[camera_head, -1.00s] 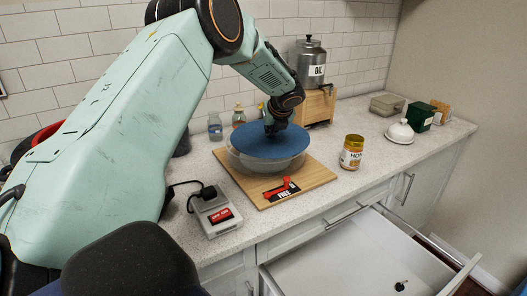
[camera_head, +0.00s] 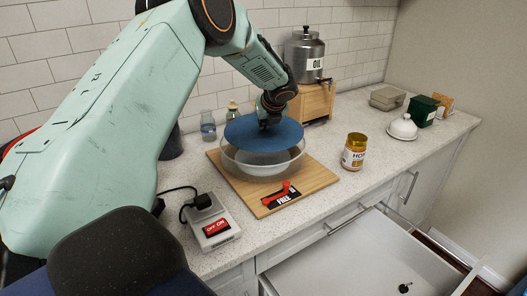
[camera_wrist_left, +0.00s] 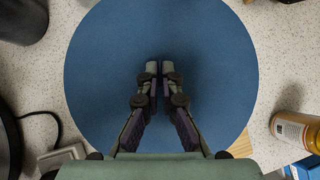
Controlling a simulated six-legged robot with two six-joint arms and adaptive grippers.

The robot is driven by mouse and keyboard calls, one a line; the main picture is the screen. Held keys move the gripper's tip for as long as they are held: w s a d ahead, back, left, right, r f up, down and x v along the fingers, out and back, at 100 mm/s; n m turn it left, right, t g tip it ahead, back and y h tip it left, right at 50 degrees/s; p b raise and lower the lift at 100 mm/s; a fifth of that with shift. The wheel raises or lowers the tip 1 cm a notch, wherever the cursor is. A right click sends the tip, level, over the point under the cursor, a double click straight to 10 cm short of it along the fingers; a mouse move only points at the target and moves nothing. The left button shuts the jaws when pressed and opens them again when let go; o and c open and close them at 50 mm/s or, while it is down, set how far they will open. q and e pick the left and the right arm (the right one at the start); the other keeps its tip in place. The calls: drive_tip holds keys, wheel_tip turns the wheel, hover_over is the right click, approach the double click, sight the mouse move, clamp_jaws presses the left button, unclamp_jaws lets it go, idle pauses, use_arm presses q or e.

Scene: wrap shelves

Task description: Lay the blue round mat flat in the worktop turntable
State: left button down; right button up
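The blue round mat (camera_head: 264,133) is over the clear round turntable (camera_head: 262,170), which stands on a wooden board. The mat looks roughly level and sits above the turntable's near rim, with the clear front wall showing below it. My left gripper (camera_head: 268,120) is over the middle of the mat, its fingers close together and pinching it there. In the left wrist view the mat (camera_wrist_left: 110,85) fills the middle behind the two fingers (camera_wrist_left: 160,72). The mat hides the turntable's inside. My right gripper is not in view.
Bottles (camera_head: 208,125) and an oil can (camera_head: 304,55) stand behind. An open drawer (camera_head: 350,262) lies in front.

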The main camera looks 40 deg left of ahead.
sight(267, 139)
use_arm(q)
wheel_tip(267, 139, down, 8)
drive_tip(key=shift+s+f, duration=0.25)
drive_tip(key=shift+s, duration=0.05)
drive_tip(key=shift+w+a+f, duration=0.15)
drive_tip(key=shift+a+f, duration=0.1)
drive_tip(key=shift+a, duration=0.05)
drive_tip(key=c, duration=2)
unclamp_jaws()
drive_tip(key=shift+w+f, duration=0.1)
drive_tip(key=shift+f, duration=0.1)
drive_tip(key=o, duration=0.3)
drive_tip(key=shift+d+r, duration=0.15)
drive_tip(key=shift+o, duration=0.9)
drive_tip(key=shift+s+d+r, duration=0.15)
drive_tip(key=shift+s+r, duration=0.05)
drive_tip(key=shift+w+a+f, duration=0.15)
drive_tip(key=shift+a, duration=0.1)
drive_tip(key=v, duration=1.2)
drive_tip(key=shift+w, duration=0.1)
drive_tip(key=shift+s+d, duration=0.1)
drive_tip(key=shift+s, duration=0.1)
